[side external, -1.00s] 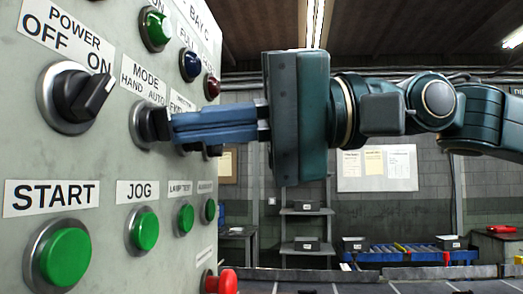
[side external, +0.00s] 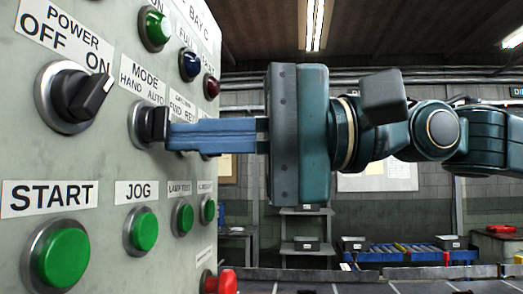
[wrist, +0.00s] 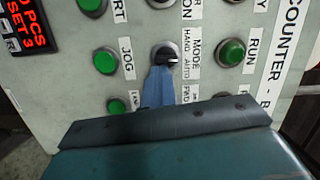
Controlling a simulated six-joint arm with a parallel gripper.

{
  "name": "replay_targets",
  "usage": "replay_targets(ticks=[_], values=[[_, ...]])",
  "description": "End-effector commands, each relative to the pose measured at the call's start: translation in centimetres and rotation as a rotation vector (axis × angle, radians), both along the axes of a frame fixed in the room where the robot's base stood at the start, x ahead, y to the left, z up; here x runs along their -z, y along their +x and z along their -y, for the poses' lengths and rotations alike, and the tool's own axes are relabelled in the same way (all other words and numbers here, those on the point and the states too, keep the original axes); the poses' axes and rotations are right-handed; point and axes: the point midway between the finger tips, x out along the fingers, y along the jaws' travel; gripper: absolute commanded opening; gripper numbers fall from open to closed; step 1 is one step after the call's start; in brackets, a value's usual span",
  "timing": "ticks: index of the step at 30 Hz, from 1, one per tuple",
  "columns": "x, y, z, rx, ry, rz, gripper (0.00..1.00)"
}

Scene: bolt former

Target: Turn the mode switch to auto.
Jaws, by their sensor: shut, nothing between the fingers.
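The mode switch (side external: 152,123) is a black knob in a grey ring on the panel, under the MODE label (side external: 144,82) with HAND at left and AUTO at right. My gripper (side external: 170,137) has its blue fingers shut with nothing between them. Their tips are at the knob's right side in the side view; whether they touch it is unclear. In the wrist view the mode switch (wrist: 165,54) shows just beyond the fingertips (wrist: 160,70). A pale mark on the knob points toward the label side, roughly at AUTO; the exact angle is hard to tell.
The power switch (side external: 78,97) is left of the mode switch, and its handle points toward ON. Green START (side external: 62,254) and JOG (side external: 141,232) buttons sit below. A red button (side external: 221,282) juts out lower right. Other switches beside my fingers are partly hidden.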

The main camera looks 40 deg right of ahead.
Motion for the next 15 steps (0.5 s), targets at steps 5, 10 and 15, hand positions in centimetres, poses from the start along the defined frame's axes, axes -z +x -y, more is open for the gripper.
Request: replay_targets(ticks=[5,10,15], values=[[0.43,-0.52,-0.43,-0.016,0.116,-0.118,0.00],[0.66,-0.71,-0.58,-0.017,0.230,-0.232,0.00],[0.78,-0.89,-0.75,-0.018,0.335,-0.335,0.00]])
